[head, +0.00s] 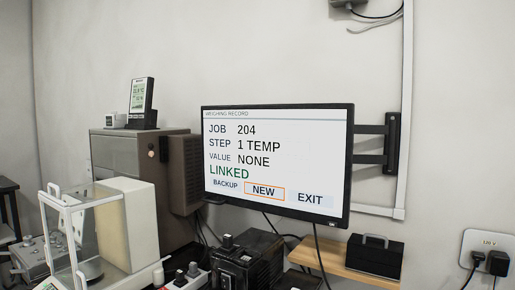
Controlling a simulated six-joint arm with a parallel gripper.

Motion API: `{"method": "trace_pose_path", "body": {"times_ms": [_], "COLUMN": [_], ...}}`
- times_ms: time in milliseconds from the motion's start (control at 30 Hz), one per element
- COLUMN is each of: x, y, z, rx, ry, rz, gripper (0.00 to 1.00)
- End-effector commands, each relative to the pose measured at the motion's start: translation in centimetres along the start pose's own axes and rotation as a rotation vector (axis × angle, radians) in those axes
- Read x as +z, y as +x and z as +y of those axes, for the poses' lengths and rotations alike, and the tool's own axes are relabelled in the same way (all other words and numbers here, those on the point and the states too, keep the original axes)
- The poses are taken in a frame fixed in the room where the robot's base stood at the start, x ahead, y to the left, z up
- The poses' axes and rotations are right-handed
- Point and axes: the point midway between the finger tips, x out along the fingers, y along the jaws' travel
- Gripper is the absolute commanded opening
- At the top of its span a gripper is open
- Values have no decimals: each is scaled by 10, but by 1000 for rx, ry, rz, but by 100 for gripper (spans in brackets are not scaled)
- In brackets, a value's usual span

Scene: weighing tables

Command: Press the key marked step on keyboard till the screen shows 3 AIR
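The screen (278,160) hangs on a wall arm at the middle of the head view. It is headed WEIGHING RECORD and reads JOB 204, STEP 1 TEMP, VALUE NONE and LINKED in green. Along its bottom are BACKUP, NEW and EXIT; NEW has an orange outline. The keyboard and its step key are not in view. My gripper is not in view either.
A glass-sided balance (130,232) stands at the lower left. A grey cabinet (124,155) behind it carries a small display (141,95). A black device (245,262) sits below the screen. A black case (375,255) rests on a wooden shelf (330,262) at right.

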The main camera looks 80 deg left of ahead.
Motion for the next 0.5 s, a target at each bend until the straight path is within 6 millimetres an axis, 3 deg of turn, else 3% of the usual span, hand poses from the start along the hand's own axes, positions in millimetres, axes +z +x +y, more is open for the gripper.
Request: {"method": "trace_pose_path", "body": {"times_ms": [200,333,500], "x": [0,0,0], "y": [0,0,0], "z": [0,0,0], "rx": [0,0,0], "ry": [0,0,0], "rz": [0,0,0], "gripper": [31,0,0]}}
